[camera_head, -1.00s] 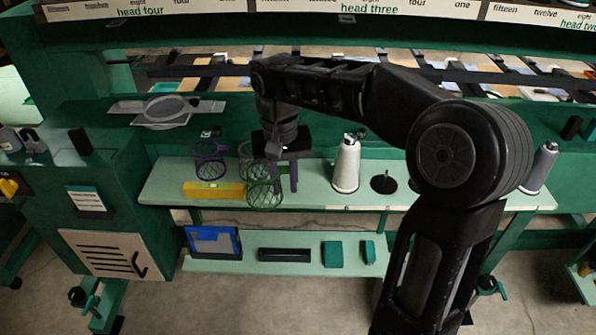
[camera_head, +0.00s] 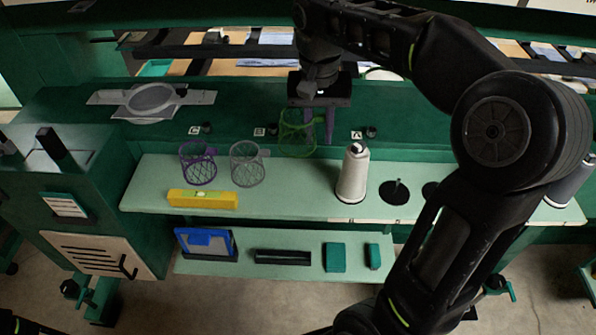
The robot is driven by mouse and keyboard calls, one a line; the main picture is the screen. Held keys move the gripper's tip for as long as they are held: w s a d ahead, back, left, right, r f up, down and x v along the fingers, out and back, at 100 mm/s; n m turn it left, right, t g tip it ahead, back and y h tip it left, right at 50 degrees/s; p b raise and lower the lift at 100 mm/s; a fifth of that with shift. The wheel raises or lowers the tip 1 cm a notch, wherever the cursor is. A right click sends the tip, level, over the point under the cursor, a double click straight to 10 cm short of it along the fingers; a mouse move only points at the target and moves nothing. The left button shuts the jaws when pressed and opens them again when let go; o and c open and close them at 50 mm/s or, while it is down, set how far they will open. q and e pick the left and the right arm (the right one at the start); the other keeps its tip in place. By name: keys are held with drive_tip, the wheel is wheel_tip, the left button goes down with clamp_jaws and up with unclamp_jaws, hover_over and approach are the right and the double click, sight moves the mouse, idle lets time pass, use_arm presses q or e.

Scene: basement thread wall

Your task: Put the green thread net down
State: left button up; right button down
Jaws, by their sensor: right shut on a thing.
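The green thread net (camera_head: 296,135) is a bright green open mesh cup in the middle of the head view. My right gripper (camera_head: 318,118) is shut on it at its right side and holds it near the back of the pale shelf (camera_head: 310,190), in front of the dark green panel. Whether the net touches anything below cannot be told. A purple net (camera_head: 198,163) and a grey net (camera_head: 248,164) stand on the shelf to its left. My left gripper is not in view.
A white thread cone (camera_head: 353,175) stands on the shelf right of the nets, beside a dark round spindle base (camera_head: 394,192). A yellow level (camera_head: 203,199) lies at the front left edge. Lettered tags such as B (camera_head: 259,132) and A (camera_head: 357,135) sit on the panel.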

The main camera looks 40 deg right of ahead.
wheel_tip(320, 180, down, 6)
drive_tip(key=shift+w+f, duration=0.1)
drive_tip(key=shift+f, duration=0.1)
idle(0.3)
wheel_tip(320, 180, down, 4)
drive_tip(key=shift+r, duration=0.15)
drive_tip(key=c, duration=1.2)
unclamp_jaws()
